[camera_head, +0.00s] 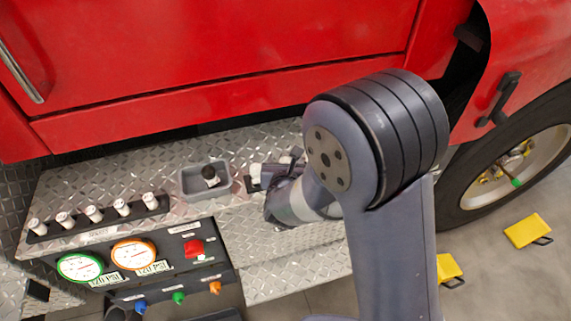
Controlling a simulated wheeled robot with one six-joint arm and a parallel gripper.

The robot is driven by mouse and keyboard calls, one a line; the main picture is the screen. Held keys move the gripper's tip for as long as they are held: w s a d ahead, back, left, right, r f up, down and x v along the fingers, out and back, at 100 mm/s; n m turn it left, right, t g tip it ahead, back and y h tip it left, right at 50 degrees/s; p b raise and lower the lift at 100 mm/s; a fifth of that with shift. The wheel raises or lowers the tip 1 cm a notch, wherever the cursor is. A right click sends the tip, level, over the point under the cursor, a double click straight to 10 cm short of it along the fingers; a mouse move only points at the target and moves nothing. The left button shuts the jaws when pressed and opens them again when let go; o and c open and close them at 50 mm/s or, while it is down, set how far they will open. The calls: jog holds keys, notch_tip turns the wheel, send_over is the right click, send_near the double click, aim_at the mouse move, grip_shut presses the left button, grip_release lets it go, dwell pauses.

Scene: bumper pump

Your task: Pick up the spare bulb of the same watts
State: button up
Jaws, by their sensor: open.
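Several white spare bulbs (94,214) stand in a row in a black rack (78,230) on the left of the metal ledge. Their watt markings are too small to read. A small grey tray (188,193) to the right of the rack holds one dark-topped, white object (210,176), perhaps a bulb. My gripper (258,178) is to the right of the tray, low over the ledge and open. My arm partly hides it. A small white and dark shape shows at its tip; I cannot tell whether this is a finger or a separate thing.
Below the rack, a panel carries green-rimmed (80,267) and orange-rimmed (134,253) gauges, a red switch (194,248) and coloured knobs. The red truck body (220,60) rises behind the ledge (120,180). Yellow blocks (527,230) lie on the floor at right.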

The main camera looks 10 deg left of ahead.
jog(key=shift+w, duration=0.2)
jog(key=shift+c, duration=0.4)
jog(key=c, duration=1)
